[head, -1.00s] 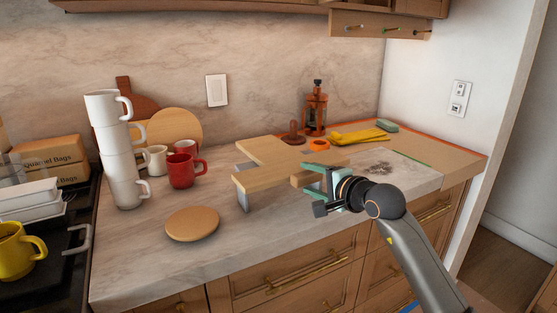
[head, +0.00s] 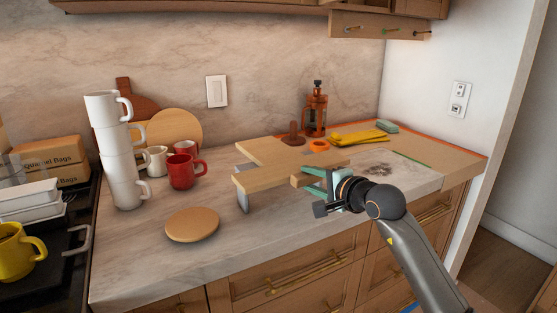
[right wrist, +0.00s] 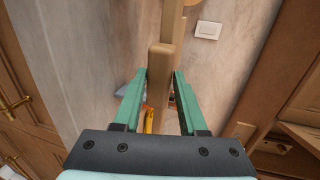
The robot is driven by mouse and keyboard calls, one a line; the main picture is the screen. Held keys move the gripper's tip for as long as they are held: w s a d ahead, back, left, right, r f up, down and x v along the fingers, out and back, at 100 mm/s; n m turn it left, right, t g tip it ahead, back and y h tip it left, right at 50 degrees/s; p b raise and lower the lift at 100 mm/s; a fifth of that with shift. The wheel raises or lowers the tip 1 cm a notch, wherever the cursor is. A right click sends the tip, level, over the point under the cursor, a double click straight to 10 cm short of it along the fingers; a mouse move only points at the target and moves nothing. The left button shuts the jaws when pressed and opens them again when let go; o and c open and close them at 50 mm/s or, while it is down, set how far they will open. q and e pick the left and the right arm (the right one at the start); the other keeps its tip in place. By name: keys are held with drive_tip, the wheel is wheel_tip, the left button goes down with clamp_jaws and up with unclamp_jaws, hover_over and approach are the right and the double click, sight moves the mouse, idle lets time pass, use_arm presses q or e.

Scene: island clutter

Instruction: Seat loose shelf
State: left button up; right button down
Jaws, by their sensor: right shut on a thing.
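The loose shelf looks like a light wooden piece (head: 268,174) with a broad board and a narrower part at its right end. It stands over the counter with a grey leg (head: 242,203) under its left end. Another wooden board lies just behind it, and I cannot tell whether they are joined. My right gripper (head: 312,182) is at the shelf's right end, its green fingers on the narrow part. In the right wrist view the wooden piece (right wrist: 160,68) lies between the two fingertips (right wrist: 162,78). My left gripper is not in view.
A round wooden disc (head: 192,224) lies on the counter (head: 150,270). A stack of white mugs (head: 122,165) and a red mug (head: 184,172) stand left. A French press (head: 315,112), yellow item (head: 358,137) and orange ring (head: 319,145) are behind.

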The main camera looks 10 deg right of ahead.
drive_tip(key=shift+r+p, duration=1.1)
drive_tip(key=shift+r, duration=0.8)
